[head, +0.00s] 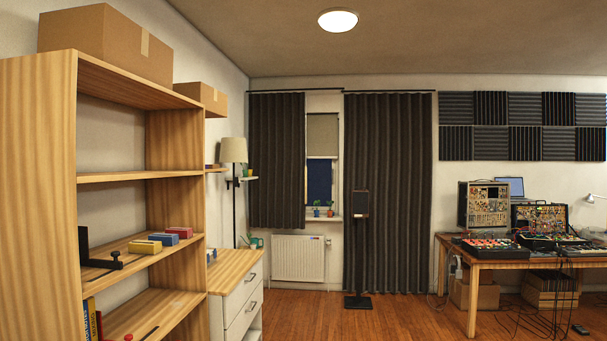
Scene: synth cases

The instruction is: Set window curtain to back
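Dark grey window curtains hang from a rod on the far wall. The left curtain (276,162) is shorter and ends above the radiator's lower part. The right curtain (402,190) is wider and reaches almost to the floor. Between them a narrow strip of window (320,180) shows, with a partly lowered blind (322,135) and small potted plants on the sill. Neither of my grippers is in view.
A wooden shelf unit (60,150) stands close on the left, with a white drawer cabinet (240,300) beyond it. A black speaker stand (358,301) stands before the right curtain. A desk with electronics (500,264) and hanging cables is at right. The middle wooden floor (330,325) is clear.

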